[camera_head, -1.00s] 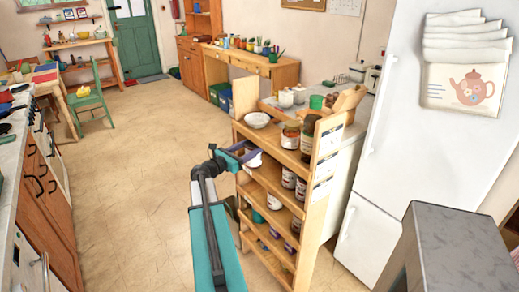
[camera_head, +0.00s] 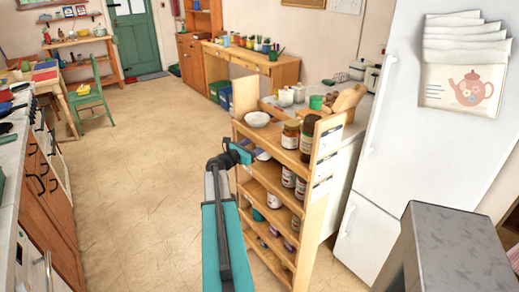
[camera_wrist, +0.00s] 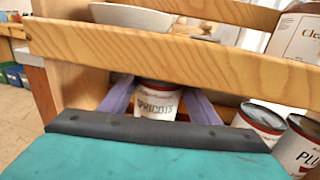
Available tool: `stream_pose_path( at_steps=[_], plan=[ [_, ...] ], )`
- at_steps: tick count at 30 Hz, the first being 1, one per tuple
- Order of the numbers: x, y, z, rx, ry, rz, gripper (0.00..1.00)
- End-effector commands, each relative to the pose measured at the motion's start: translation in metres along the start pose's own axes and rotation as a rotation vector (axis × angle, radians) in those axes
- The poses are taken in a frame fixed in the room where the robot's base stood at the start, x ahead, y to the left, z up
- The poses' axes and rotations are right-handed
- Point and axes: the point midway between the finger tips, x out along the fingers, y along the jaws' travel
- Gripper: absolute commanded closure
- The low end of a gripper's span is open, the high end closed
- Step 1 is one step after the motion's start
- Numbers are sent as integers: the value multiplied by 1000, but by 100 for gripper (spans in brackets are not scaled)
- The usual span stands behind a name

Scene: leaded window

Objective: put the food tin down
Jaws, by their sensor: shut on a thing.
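The food tin (camera_wrist: 157,103) is white with a dark red rim and a label that seems to read "APRICOTS". It stands upright between the purple fingers of my gripper (camera_wrist: 160,98) in the wrist view. My gripper is shut on it, just under the front rail of the rack's top shelf. In the head view my gripper (camera_head: 257,153) reaches into the left end of the wooden rack (camera_head: 268,180), at the level below the top shelf. The tin's base is hidden behind my wrist, so I cannot tell whether it touches the shelf.
Two similar tins (camera_wrist: 258,120) (camera_wrist: 300,145) stand on the right at this level. Above are a white bowl (camera_head: 257,119) and jars (camera_head: 290,134). The top shelf's rail (camera_wrist: 160,50) runs close over my fingers. A white fridge (camera_head: 420,120) stands to the right.

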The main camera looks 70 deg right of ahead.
Motion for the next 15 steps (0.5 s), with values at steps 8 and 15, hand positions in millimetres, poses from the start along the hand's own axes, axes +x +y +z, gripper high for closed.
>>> stream_pose_path(
  at_steps=[8, 15],
  plan=[
    [-2, 1, -27, -3, 0, 2, 81],
    [-2, 1, -32, 0, 0, 2, 81]
  ],
)
